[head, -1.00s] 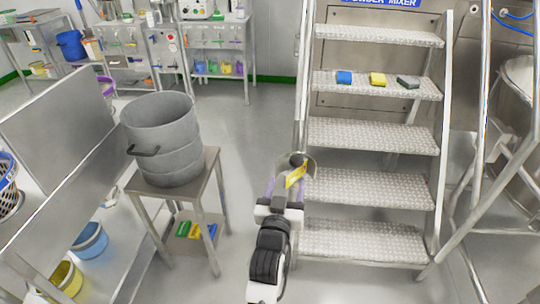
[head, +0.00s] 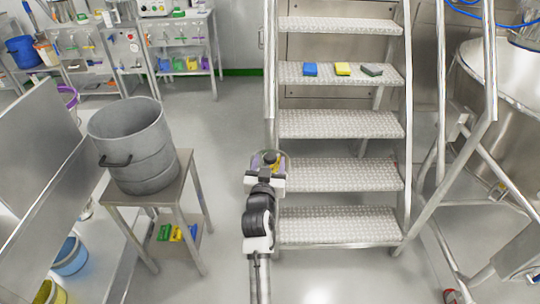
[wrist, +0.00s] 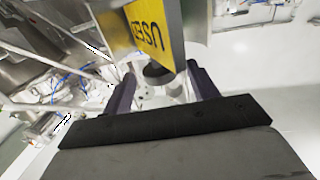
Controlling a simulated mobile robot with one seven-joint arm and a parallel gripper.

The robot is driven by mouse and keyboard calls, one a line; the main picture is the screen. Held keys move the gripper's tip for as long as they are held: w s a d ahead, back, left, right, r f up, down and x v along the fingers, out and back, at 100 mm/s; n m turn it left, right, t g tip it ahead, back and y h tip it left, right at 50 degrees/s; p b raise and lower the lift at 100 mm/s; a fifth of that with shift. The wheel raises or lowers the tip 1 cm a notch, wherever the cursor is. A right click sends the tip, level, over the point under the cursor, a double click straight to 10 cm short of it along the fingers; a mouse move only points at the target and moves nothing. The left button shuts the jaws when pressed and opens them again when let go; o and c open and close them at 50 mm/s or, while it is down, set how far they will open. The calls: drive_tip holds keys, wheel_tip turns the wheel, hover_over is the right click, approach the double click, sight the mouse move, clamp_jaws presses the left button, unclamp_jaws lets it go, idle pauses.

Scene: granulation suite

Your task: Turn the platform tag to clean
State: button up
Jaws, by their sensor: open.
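The yellow platform tag (wrist: 155,32) with dark lettering, of which "USE" can be read, fills the top middle of the wrist view. A dark round knob-like part (wrist: 157,75) shows just below the tag, between the finger lines. In the head view the tag is a small yellow patch (head: 270,158) at the left side of the steps, mostly hidden by my gripper (head: 267,163). My gripper is open and empty. Its two purple fingers stand apart on either side of the knob-like part in the wrist view (wrist: 163,85). I cannot tell whether either finger touches it.
Metal steps (head: 340,124) with rails stand right of my arm; blue, yellow and grey sponges lie on one tread. A grey drum (head: 133,150) stands on a small table (head: 180,178) at left. Open floor (head: 225,125) lies between. A steel vessel (head: 500,75) is at right.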

drive_tip(key=shift+w+d, duration=0.15)
drive_tip(key=shift+w, duration=1.05)
drive_tip(key=c, duration=1)
